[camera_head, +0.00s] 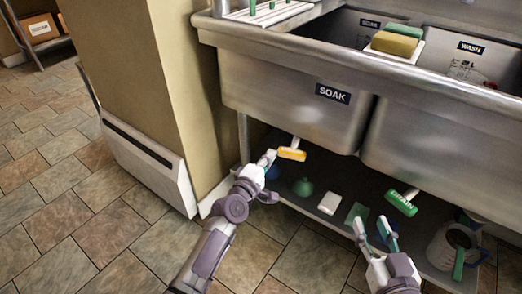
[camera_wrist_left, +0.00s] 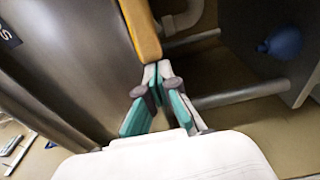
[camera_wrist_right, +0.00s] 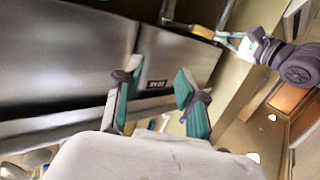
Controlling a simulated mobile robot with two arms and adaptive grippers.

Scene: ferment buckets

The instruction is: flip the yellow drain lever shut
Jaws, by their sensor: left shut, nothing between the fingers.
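The yellow drain lever (camera_head: 292,154) hangs under the basin labelled SOAK, on a pale pipe, and lies nearly level in the head view. In the left wrist view the yellow lever (camera_wrist_left: 141,28) is a long bar running up from the fingertips. My left gripper (camera_head: 272,155) is shut and empty, its tips right at the lever's near end; whether they touch cannot be told. The closed tips show in the left wrist view (camera_wrist_left: 157,69). The yellow lever also shows in the right wrist view (camera_wrist_right: 202,31). My right gripper (camera_head: 371,224) is open and empty, away from it.
A green lever marked DRAIN (camera_head: 402,203) hangs under the WASH basin, near my right gripper. A low shelf (camera_head: 318,213) holds a green plunger-like item (camera_head: 303,187), a white block (camera_head: 330,203) and a jug (camera_head: 450,250). A wall corner (camera_head: 190,90) stands left.

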